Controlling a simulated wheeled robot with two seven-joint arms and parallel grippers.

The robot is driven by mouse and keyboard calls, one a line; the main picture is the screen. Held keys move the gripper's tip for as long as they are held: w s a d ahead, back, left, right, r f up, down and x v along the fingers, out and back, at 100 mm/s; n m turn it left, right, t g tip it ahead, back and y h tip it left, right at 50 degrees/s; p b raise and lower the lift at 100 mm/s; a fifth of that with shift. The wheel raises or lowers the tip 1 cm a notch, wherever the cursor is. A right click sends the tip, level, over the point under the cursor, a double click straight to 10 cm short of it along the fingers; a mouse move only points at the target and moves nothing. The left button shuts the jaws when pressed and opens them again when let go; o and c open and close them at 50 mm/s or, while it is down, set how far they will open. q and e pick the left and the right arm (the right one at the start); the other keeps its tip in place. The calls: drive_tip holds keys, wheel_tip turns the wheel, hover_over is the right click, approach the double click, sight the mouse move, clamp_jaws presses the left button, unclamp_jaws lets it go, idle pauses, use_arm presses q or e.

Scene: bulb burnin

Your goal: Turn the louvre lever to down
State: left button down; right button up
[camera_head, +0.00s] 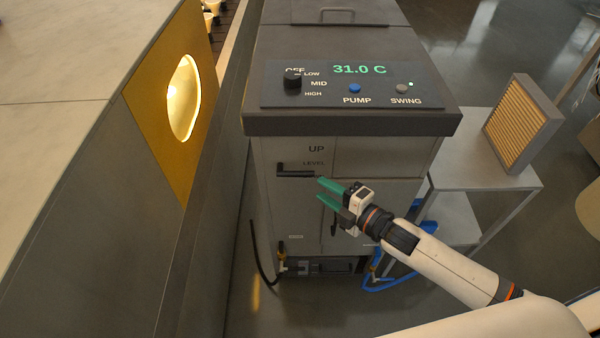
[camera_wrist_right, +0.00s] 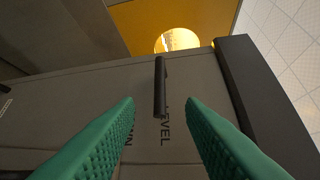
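The louvre lever (camera_head: 295,173) is a dark bar on the front of the grey cooler cabinet (camera_head: 380,155). It lies level, beside the LEVEL mark and below the UP mark. In the right wrist view the lever (camera_wrist_right: 160,88) shows centred ahead of my fingers, with LEVEL and the end of another word, "WN", near it. My right gripper (camera_head: 319,188) has green fingers, spread apart, just right of the lever's free end. In the wrist view the gripper (camera_wrist_right: 160,106) is open with nothing held. Whether the fingertips overlap the lever's end is unclear. My left gripper is out of view.
The cabinet's top panel (camera_head: 350,83) has a knob, PUMP and SWING buttons and a 31.0 C readout. A side table (camera_head: 470,150) with a louvred filter panel (camera_head: 522,122) stands right. A grey wall with a yellow plate (camera_head: 170,95) stands close left. Blue hose (camera_head: 385,284) lies low.

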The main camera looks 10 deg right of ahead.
sight(300, 172)
drive_tip(key=p+x, duration=0.1)
drive_tip(key=x, duration=0.8)
drive_tip(key=shift+w, duration=0.15)
clamp_jaws()
